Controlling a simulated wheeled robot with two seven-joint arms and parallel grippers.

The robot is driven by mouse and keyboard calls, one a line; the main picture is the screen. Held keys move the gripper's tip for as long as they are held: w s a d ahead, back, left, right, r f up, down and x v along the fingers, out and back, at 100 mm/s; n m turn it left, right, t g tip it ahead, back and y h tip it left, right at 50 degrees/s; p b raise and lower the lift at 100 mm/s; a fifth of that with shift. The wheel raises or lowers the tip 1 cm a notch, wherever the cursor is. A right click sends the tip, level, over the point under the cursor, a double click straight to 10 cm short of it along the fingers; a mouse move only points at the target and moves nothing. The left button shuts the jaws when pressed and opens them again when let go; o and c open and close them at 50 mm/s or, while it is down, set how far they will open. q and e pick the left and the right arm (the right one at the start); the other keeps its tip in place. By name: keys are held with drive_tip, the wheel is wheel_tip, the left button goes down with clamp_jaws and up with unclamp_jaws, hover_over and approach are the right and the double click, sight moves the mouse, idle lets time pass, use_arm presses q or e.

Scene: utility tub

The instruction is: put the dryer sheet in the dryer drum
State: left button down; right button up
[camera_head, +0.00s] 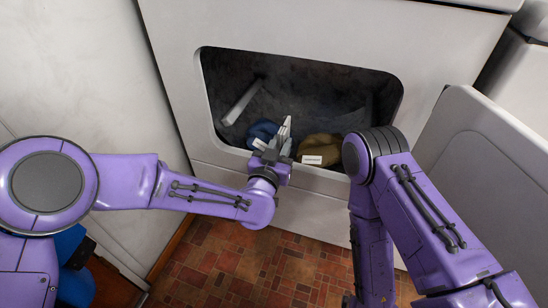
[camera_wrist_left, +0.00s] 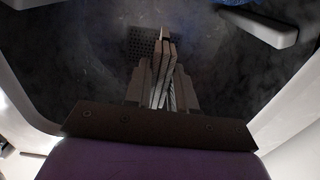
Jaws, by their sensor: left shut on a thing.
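The dryer drum (camera_head: 310,95) is open in front of me, its dark inside showing through the wide opening. My left gripper (camera_head: 283,134) reaches into the lower part of the opening. In the left wrist view its fingers (camera_wrist_left: 165,75) are shut together on a thin pale edge, which I take for the dryer sheet (camera_wrist_left: 163,36). The sheet is mostly hidden between the fingers, and I cannot make it out clearly in the head view. The right arm hangs down at the right, and its gripper is out of sight.
Blue cloth (camera_head: 262,131) and olive cloth (camera_head: 321,147) with a pale label lie low in the drum. A grey drum vane (camera_head: 243,101) sticks out at the left. The open dryer door (camera_head: 485,150) stands at the right. The tiled floor (camera_head: 245,265) lies below.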

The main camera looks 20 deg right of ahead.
sight(289, 127)
use_arm(q)
drive_tip(key=b+x, duration=0.1)
drive_tip(key=x, duration=0.6)
drive_tip(key=shift+s+d+f, duration=0.1)
drive_tip(key=shift+w+d+b, duration=0.3)
drive_tip(key=shift+w+b, duration=0.05)
drive_tip(key=shift+w, duration=0.15)
drive_tip(key=c, duration=0.9)
unclamp_jaws()
drive_tip(key=shift+o, duration=0.2)
drive_tip(key=shift+s+a, duration=0.1)
drive_tip(key=shift+s, duration=0.1)
drive_tip(key=p+v, duration=0.3)
drive_tip(key=v, duration=0.6)
drive_tip(key=shift+s+a, duration=0.3)
drive_tip(key=shift+s, duration=0.05)
